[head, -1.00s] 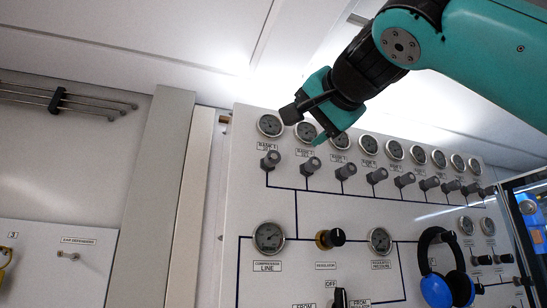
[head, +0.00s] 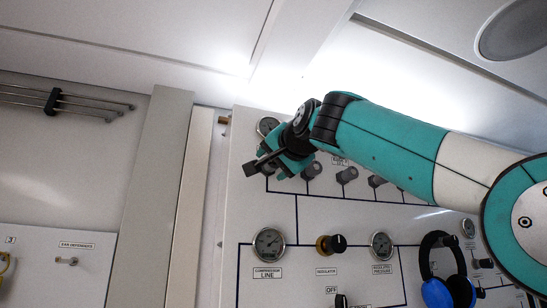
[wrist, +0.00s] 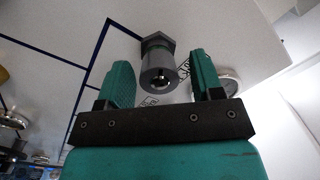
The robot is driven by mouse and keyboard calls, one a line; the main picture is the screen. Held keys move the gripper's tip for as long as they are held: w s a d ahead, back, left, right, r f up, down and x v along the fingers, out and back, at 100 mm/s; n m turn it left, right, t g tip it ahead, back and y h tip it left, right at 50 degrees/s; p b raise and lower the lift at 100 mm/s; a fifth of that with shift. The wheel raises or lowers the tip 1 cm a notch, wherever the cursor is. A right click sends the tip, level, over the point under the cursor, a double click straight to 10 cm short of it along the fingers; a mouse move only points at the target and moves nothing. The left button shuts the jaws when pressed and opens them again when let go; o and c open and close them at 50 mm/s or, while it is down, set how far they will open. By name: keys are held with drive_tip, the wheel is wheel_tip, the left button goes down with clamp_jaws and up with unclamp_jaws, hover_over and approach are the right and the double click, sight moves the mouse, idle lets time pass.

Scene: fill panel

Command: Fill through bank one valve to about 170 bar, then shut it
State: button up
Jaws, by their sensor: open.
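My gripper (head: 272,166) is in front of the top-left corner of the panel, over the place of the bank one valve, which it hides in the head view. In the wrist view a grey valve knob (wrist: 160,70), in place for bank one, stands between the two open green fingers (wrist: 160,62), with space visible on both sides. The bank one gauge (head: 267,125) shows partly above my gripper. A gauge also shows edge-on beside the right finger in the wrist view (wrist: 230,80). Its needle cannot be read. The knob's label is mostly hidden.
The second valve knob (head: 312,170) is close to the right of my gripper, with more knobs beyond. Below are the compressor line gauge (head: 268,242), the regulator knob (head: 331,245) and the regulated pressure gauge (head: 381,246). Blue headphones (head: 446,270) hang lower right.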

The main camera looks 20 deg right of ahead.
drive_tip(key=shift+c, duration=0.3)
drive_tip(key=c, duration=0.9)
drive_tip(key=shift+o, duration=0.2)
drive_tip(key=shift+n, duration=0.3)
drive_tip(key=n+p, duration=0.1)
drive_tip(key=n, duration=0.2)
drive_tip(key=shift+a+r+p, duration=0.1)
drive_tip(key=shift+r+p, duration=0.05)
drive_tip(key=shift+p, duration=0.25)
drive_tip(key=shift+n+g+p, duration=0.3)
drive_tip(key=shift+n+p, duration=0.45)
drive_tip(key=shift+n, duration=1.45)
drive_tip(key=o, duration=0.9)
